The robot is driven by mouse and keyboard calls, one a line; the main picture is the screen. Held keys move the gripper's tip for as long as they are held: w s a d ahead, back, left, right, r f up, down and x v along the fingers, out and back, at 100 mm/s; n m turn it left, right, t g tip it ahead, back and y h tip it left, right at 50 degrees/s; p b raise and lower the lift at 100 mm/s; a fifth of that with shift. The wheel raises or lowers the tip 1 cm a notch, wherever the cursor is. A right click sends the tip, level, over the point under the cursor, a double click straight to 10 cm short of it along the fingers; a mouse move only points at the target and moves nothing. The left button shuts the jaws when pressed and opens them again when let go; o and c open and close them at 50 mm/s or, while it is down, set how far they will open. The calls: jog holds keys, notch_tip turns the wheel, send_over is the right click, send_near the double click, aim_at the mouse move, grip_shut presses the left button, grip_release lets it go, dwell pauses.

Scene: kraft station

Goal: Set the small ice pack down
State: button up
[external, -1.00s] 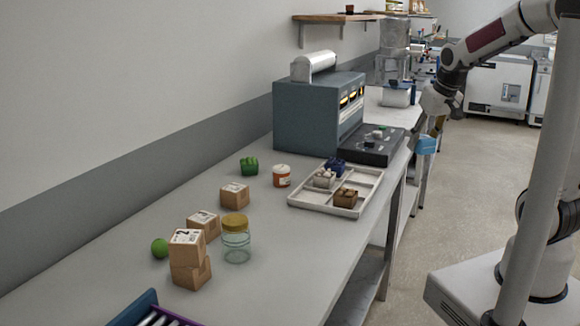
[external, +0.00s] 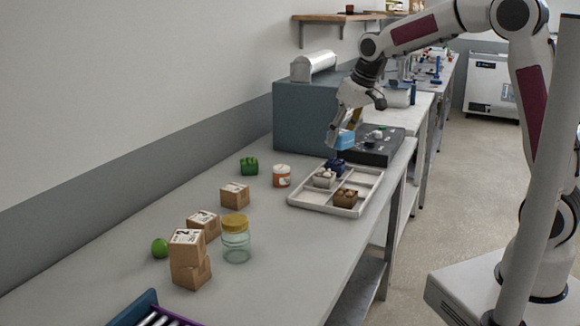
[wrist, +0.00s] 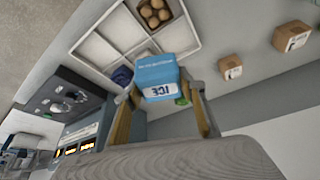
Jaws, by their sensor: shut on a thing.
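The small ice pack (external: 345,141) is a light blue block. It also shows in the wrist view (wrist: 156,72), with "ICE" on a white label. My gripper (external: 342,136) is shut on it, one finger on each side in the wrist view (wrist: 162,94). It holds the pack in the air in front of the dark teal machine, just behind the far end of the white tray in the external view. Whether anything lies directly beneath the pack is hidden.
The divided white tray (external: 297,200) holds a brown carton (external: 345,198), a pale carton (external: 323,179) and a dark blue item (external: 335,165). The teal machine (external: 300,115) stands behind. An orange-white jar (external: 281,176), green block (external: 249,166), cardboard boxes (external: 187,250) and yellow-lidded jar (external: 236,240) stand left.

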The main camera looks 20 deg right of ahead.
jog(key=s+a+n, duration=0.2)
jog(key=a+n, duration=0.1)
jog(key=a, duration=1.4)
jog(key=n+y, duration=0.1)
send_over(251, 230)
notch_tip(251, 230, down, 7)
jog(key=shift+r+g, duration=0.15)
jog(key=shift+g, duration=0.25)
jog(key=shift+d, duration=0.1)
jog(key=shift+f, duration=2.5)
jog(key=shift+f, duration=2.5)
jog(key=shift+f, duration=0.15)
